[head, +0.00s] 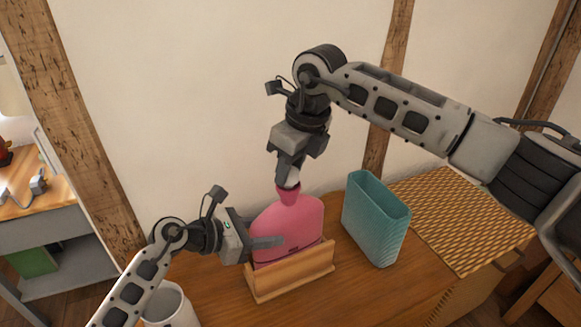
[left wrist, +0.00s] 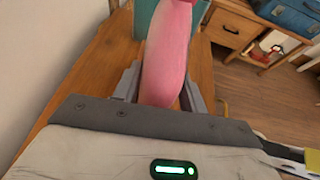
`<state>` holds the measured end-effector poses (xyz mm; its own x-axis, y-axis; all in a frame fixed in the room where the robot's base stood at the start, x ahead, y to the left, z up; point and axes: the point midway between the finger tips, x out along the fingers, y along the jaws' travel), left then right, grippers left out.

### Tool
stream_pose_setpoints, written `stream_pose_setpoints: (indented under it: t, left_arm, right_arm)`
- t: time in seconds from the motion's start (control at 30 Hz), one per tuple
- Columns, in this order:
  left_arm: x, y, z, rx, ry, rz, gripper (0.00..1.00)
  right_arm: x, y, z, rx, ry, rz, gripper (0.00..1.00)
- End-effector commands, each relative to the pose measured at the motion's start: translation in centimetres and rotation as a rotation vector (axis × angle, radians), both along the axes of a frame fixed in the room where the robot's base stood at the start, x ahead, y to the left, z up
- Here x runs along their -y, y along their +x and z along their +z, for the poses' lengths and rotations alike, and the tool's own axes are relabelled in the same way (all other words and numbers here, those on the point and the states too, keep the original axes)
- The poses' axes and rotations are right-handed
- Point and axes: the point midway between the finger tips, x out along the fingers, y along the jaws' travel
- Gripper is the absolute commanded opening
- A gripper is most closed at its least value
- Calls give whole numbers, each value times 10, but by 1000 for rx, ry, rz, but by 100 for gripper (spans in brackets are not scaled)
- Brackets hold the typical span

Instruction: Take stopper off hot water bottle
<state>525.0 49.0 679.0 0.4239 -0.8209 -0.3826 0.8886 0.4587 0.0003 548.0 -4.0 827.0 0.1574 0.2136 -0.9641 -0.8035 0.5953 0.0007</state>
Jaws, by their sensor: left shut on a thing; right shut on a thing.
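The pink hot water bottle (head: 285,228) stands upright in a wooden holder (head: 290,277) on the wooden table. My left gripper (head: 268,242) is shut on the bottle's body from the left side. In the left wrist view the bottle (left wrist: 166,60) stands between the two fingers of the left gripper (left wrist: 160,88). My right gripper (head: 290,176) points down from above at the bottle's neck and is shut on the stopper (head: 292,180), a pale piece mostly hidden by the fingers. I cannot tell whether the stopper is still seated in the neck.
A teal ribbed container (head: 376,220) stands right of the holder, and it also shows behind the bottle in the left wrist view (left wrist: 146,16). A woven mat (head: 465,220) covers the table's right part. A white cylindrical container (head: 170,306) is near my left arm. A wall rises behind.

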Motion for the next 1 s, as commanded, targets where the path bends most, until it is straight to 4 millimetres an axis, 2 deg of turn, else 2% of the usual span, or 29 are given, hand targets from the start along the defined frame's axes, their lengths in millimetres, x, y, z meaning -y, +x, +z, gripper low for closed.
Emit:
stream_pose_setpoints:
  t: [0.4, 0.83, 1.0]
  left_arm:
    - [0, 0, 0, 0, 1, 0, 0]
    - [0, 0, 0, 0, 1, 0, 0]
    - [0, 0, 0, 0, 1, 0, 0]
  right_arm:
    - [0, 0, 15, 2, 1, 0, 6]
    - [0, 0, 19, 1, 0, 0, 6]
    - [0, 0, 35, 4, 0, 0, 6]
